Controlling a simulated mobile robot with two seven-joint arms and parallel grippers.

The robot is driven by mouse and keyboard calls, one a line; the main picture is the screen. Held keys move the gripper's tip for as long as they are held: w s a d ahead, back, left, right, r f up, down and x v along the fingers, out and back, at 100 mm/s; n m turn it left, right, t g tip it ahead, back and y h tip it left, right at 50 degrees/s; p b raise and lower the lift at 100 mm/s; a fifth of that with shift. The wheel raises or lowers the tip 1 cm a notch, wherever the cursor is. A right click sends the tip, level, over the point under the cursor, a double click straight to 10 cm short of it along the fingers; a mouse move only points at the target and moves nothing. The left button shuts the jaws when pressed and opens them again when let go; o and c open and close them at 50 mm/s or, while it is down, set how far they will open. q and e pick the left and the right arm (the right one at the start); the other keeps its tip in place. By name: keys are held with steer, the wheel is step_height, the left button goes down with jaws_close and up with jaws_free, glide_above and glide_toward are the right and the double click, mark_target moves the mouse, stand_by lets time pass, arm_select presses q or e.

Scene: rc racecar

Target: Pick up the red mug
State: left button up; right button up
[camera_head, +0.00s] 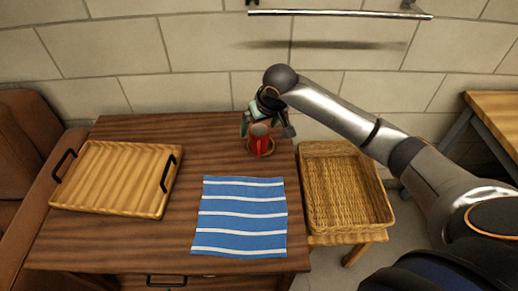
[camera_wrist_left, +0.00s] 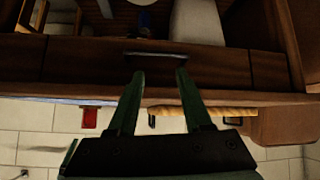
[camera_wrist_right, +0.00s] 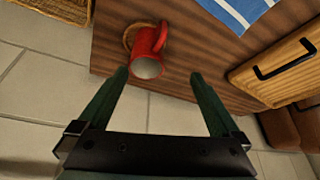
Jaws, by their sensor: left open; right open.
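The red mug (camera_head: 262,146) stands on a small round woven coaster (camera_head: 250,152) near the back right of the dark wooden table. In the right wrist view the mug (camera_wrist_right: 150,42) shows its pale inside and its handle, on the right side. My right gripper (camera_head: 266,122) is open and empty at the mug, above or just behind it; its fingertips (camera_wrist_right: 159,73) point toward the mug, which appears between and beyond them. Contact cannot be told. My left gripper (camera_wrist_left: 160,74) is open and empty, facing the table's drawer front, and is outside the head view.
A blue striped cloth (camera_head: 240,215) lies in front of the mug. A wooden tray with black handles (camera_head: 110,178) is on the table's left. A wicker basket (camera_head: 345,190) sits on a stool at right. A tiled wall with a rail (camera_head: 340,13) stands behind.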

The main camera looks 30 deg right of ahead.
mark_target(261, 129)
steer(key=shift+m, duration=0.3)
steer(key=b+x, duration=0.1)
steer(key=x, duration=0.2)
steer(key=d+b+x, duration=0.1)
steer(key=x, duration=0.3)
steer(key=d+b+x, duration=0.1)
steer(key=b+x, duration=0.1)
steer(key=x, duration=0.1)
steer(key=shift+w+d+f, duration=0.15)
steer(key=shift+w+f, duration=0.05)
steer(key=shift+w, duration=0.25)
steer(key=shift+w+f, duration=0.1)
steer(key=shift+f, duration=0.15)
steer(key=shift+w+f, duration=0.1)
jaws_close()
